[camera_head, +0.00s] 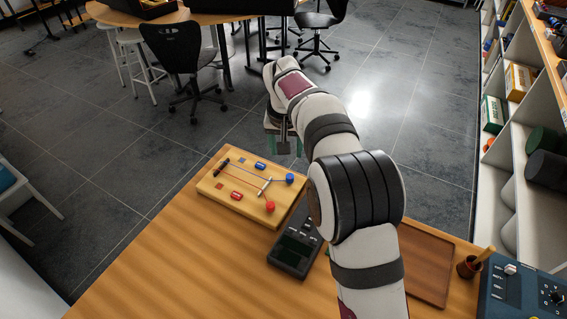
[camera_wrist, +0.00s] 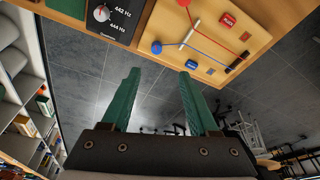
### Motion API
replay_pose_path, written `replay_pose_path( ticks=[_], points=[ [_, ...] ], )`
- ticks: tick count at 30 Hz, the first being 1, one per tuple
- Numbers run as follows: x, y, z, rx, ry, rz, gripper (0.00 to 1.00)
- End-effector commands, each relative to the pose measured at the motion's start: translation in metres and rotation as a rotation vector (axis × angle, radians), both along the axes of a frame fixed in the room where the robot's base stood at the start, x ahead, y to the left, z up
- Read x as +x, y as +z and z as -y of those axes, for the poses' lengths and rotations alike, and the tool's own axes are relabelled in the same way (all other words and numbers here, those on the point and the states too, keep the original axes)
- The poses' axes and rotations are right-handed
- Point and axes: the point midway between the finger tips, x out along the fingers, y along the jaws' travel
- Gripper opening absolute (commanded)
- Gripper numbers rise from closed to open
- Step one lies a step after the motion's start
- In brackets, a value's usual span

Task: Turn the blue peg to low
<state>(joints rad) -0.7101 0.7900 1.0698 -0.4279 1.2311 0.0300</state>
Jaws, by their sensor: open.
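The peg board (camera_head: 213,188) is pale wood and lies on the table near its far edge. The blue peg (camera_head: 289,178) has a round blue head and stands at the board's right end. The red peg (camera_head: 270,206) stands nearer me. Blue and red cords run along the board past a white bar (camera_head: 264,187). The board also shows in the wrist view (camera_wrist: 262,37). My gripper (camera_head: 283,146) is beyond the board's far right corner, apart from the pegs. Its two green fingers (camera_wrist: 157,85) are open with nothing between them; grey floor shows past them.
A dark tuner box (camera_head: 292,251) stands on the table right of the board; its dial face shows in the wrist view (camera_wrist: 110,17). A brown tray (camera_head: 428,262), a cup (camera_head: 468,267) and a blue device (camera_head: 512,290) are farther right. Bare table lies front left.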

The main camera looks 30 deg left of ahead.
Motion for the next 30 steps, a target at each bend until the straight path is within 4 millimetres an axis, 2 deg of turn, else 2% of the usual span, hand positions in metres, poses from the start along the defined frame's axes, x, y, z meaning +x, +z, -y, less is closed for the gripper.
replay_pose_path(
  ticks=[1,3,8,11,18,22,25,30],
  points=[
    [0.001,0.003,0.014,0.028,0.135,0.011,0.6],
    [0.001,0.004,0.027,0.06,0.311,0.052,0.6],
    [0.002,0.003,0.04,0.082,0.479,0.12,0.6],
    [0.006,-0.013,0.035,0.081,0.488,0.121,0.6],
    [0.023,-0.08,0.014,0.079,0.488,0.12,0.6],
    [0.032,-0.112,0.004,0.081,0.487,0.119,0.6],
    [0.036,-0.128,-0.002,0.081,0.487,0.121,0.6],
    [0.04,-0.139,-0.006,0.082,0.487,0.123,0.6]
  ],
)
